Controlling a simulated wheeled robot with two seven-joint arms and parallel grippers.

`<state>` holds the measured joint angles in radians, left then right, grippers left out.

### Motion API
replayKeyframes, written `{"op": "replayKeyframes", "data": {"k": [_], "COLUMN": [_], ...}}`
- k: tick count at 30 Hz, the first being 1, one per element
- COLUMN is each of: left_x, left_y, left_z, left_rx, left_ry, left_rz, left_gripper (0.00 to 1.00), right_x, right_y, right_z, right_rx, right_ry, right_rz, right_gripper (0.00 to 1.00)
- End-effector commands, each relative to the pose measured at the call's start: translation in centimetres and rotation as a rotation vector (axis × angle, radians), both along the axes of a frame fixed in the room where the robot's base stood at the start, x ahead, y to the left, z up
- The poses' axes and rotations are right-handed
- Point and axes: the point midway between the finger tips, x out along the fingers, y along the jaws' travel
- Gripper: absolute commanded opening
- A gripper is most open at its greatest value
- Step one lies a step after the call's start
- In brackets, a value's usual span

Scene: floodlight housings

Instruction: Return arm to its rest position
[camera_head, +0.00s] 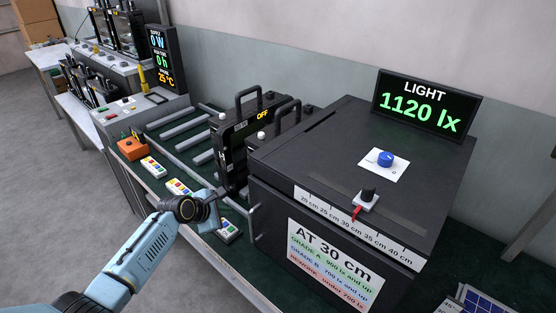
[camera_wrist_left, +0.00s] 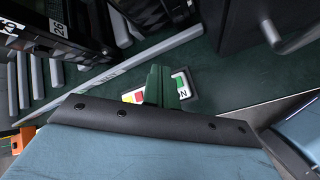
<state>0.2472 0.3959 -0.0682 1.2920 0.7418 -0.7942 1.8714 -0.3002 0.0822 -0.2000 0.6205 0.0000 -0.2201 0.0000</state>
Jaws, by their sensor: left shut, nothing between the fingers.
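My left arm (camera_head: 145,250) reaches in from the lower left in the head view, its light blue links stretched over the front edge of the bench. My left gripper (camera_head: 217,203) is above the bench front, just left of the black light-test box (camera_head: 330,190). It is shut and empty. The small remote (camera_head: 229,231) lies beneath and beside it; it also shows in the left wrist view (camera_wrist_left: 182,84), partly hidden. My right gripper is in neither view.
The box's front handle (camera_head: 253,223) stands close to the left gripper's right. Black floodlight housings (camera_head: 232,140) stand on the rollers behind. More remotes (camera_head: 153,167) and an orange box (camera_head: 131,148) line the front edge. Open floor (camera_head: 60,200) lies to the left.

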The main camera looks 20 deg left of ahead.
Motion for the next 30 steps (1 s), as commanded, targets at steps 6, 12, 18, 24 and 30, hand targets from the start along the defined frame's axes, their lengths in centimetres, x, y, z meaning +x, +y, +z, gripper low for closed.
{"op": "replayKeyframes", "data": {"k": [6,12,18,24,30], "left_x": [-1.8,-9.2,-18.3,-24.8,-28.7], "left_y": [-1.7,-7.4,-11.5,-12.9,-13.1], "left_z": [-0.8,-2.5,-1.9,0.3,2.3], "left_rx": [0.084,0.421,0.780,1.018,1.142], "left_ry": [0.008,0.012,-0.010,-0.028,-0.032], "left_rz": [-0.110,-0.566,-1.078,-1.441,-1.653], "left_gripper": [0.00,0.00,0.00,0.00,0.00], "right_x": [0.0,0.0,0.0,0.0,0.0], "right_y": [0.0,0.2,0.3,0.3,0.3], "right_z": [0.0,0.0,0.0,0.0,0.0], "right_rx": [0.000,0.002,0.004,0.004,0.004], "right_ry": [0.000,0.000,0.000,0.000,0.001], "right_rz": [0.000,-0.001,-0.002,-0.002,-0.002], "right_gripper": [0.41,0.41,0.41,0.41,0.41]}}
